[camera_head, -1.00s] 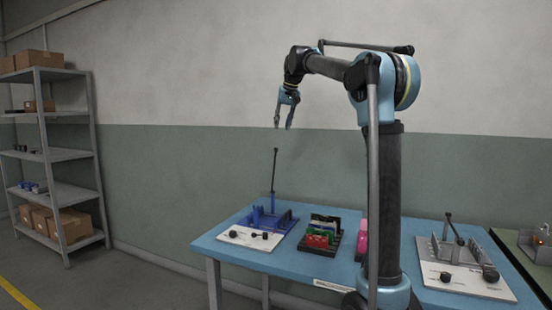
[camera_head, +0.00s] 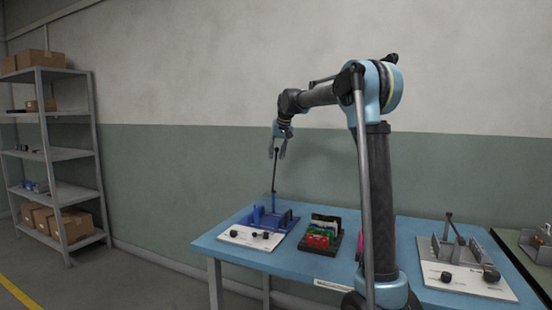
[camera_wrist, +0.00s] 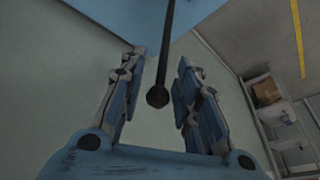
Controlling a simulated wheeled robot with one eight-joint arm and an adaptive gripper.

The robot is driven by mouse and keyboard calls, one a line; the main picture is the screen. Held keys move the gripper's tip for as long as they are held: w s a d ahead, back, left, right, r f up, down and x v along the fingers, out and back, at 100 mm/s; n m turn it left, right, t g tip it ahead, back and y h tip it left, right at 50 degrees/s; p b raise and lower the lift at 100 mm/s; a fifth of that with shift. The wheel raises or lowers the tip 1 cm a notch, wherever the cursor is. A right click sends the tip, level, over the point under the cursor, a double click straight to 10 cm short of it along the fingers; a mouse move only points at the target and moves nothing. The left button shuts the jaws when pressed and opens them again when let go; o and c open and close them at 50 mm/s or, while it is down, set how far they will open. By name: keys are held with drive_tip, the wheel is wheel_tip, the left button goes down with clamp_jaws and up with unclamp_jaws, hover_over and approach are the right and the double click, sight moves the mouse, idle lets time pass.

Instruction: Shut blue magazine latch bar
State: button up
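The blue magazine (camera_head: 270,220) sits on a white base plate (camera_head: 252,237) at the left end of the blue table. Its latch bar (camera_head: 274,175) is a thin dark rod with a ball end, standing upright. My gripper (camera_head: 277,156) is open and points down at the bar's upper end. In the wrist view the bar's round knob (camera_wrist: 158,96) lies between the two spread fingers of my gripper (camera_wrist: 157,75), with gaps on both sides. I cannot tell whether either finger touches it.
A dark tray with red, green and other coloured blocks (camera_head: 320,236) stands right of the blue magazine on the blue table (camera_head: 230,256). A grey fixture with a raised lever (camera_head: 455,252) stands at the right. A shelf with boxes (camera_head: 52,160) stands far left.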

drive_tip(key=shift+w+a+f, duration=0.15)
drive_tip(key=shift+w+f, duration=0.1)
drive_tip(key=shift+f, duration=0.35)
clamp_jaws()
